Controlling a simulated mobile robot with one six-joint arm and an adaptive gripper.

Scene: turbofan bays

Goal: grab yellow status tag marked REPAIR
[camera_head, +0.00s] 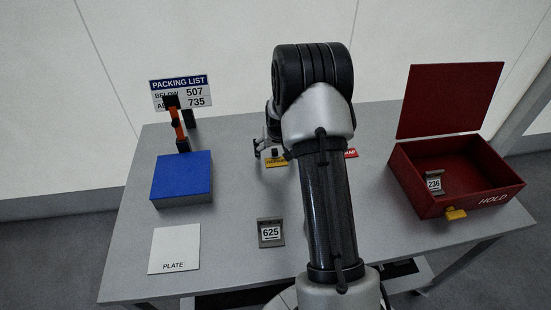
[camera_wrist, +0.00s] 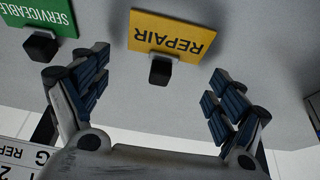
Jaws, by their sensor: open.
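The yellow status tag marked REPAIR (camera_wrist: 172,35) lies at the top middle of the wrist view, its lettering upside down. A black block-shaped grip (camera_wrist: 161,69) stands at its near edge. My gripper (camera_wrist: 158,92) is open and empty, with its two fingers apart to the left and right of that grip; nothing touches the tag. In the head view the yellow tag (camera_head: 276,163) lies on the table just beside my gripper (camera_head: 267,147), partly hidden by my arm.
A green SERVICEABLE tag (camera_wrist: 36,14) lies left of the yellow one in the wrist view. A red tag (camera_head: 351,153) shows right of my arm. Blue block (camera_head: 182,178), PLATE square (camera_head: 175,245), 625 part (camera_head: 270,231) and open red HOLD box (camera_head: 419,193) stand around.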

